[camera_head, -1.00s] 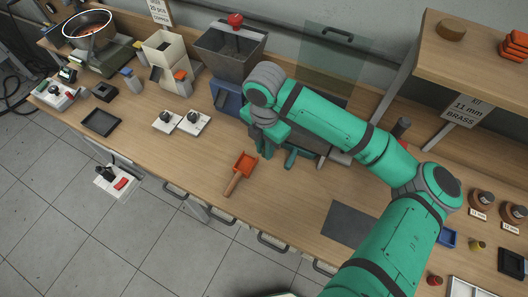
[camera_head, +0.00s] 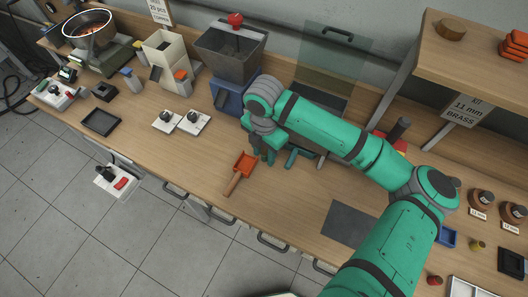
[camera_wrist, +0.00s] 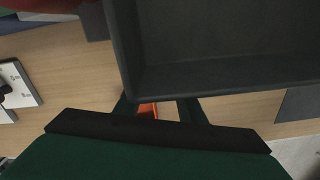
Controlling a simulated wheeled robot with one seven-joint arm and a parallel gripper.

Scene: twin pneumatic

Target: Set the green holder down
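My gripper (camera_head: 281,155) is low over the middle of the bench, right of the orange scoop. In the wrist view, its two dark green fingers (camera_wrist: 158,108) stand apart, with wood and a bit of orange between them. Their tips are hidden behind a large dark grey tray-like box (camera_wrist: 220,75) close to the camera. Green pieces show under my wrist in the head view. I cannot tell a separate green holder from my own green fingers there, nor whether anything is gripped.
The orange scoop (camera_head: 244,162) lies on the bench. Left are two white plates with black knobs (camera_head: 182,122). A grey hopper (camera_head: 230,48) on a blue base (camera_head: 236,95) stands behind. A clear panel (camera_head: 335,55) is at the back. A grey mat (camera_head: 350,224) lies front right.

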